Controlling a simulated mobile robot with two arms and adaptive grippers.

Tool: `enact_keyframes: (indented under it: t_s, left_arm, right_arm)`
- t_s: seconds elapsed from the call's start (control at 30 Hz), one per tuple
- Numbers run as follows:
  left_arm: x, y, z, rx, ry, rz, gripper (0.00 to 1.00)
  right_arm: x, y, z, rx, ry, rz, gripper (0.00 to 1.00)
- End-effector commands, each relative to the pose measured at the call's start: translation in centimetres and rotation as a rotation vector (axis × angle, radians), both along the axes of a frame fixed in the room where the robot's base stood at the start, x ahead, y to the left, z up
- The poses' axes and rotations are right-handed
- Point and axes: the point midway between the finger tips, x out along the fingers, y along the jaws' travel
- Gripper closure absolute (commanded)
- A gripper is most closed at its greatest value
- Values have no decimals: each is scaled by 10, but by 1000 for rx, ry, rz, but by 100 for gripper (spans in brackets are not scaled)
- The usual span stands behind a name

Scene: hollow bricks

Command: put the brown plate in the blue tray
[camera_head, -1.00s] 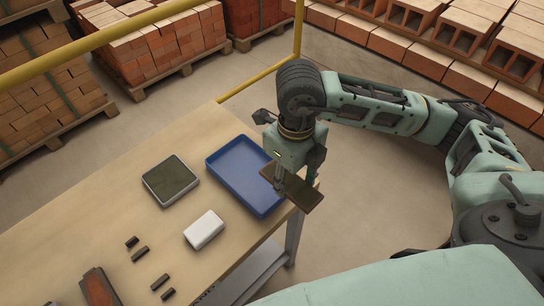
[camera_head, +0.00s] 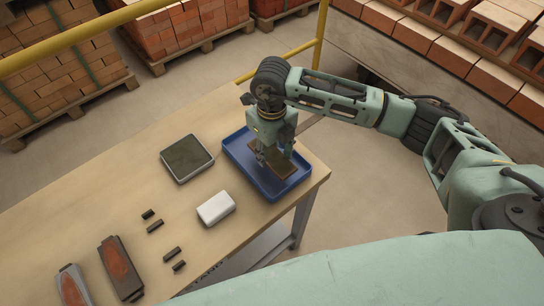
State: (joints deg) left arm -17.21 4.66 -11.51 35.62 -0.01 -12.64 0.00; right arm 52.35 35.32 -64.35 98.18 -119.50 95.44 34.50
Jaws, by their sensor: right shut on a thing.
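The blue tray (camera_head: 240,161) lies on the wooden table near its far right corner. The brown plate (camera_head: 285,172) is inside the tray's outline, over its right part, held by my right gripper (camera_head: 273,163). My right gripper points down and is shut on the plate. I cannot tell whether the plate touches the tray floor. The gripper hides part of the plate and of the tray's far side. My left gripper is not in view.
A dark-topped square device (camera_head: 187,158) lies left of the tray, and a white box (camera_head: 216,208) stands in front of it. Several small dark pieces (camera_head: 155,226) and two red-brown tools (camera_head: 120,267) lie nearer. A yellow rail (camera_head: 290,57) runs behind the table.

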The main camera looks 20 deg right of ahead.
Motion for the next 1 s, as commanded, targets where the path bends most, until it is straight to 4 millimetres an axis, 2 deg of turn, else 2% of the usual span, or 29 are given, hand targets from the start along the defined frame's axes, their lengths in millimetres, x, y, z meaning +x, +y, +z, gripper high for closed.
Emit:
enact_keyframes:
  t_s: [0.33,0.77,0.8,1.0]
  left_arm:
    - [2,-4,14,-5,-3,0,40]
    - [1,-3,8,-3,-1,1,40]
    - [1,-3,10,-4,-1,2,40]
    - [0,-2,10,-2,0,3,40]
  right_arm:
    - [1,0,-35,1,-1,-1,100]
    - [1,0,-42,1,-3,0,100]
    - [0,0,-42,0,1,0,53]
    - [0,0,-42,0,1,-1,38]
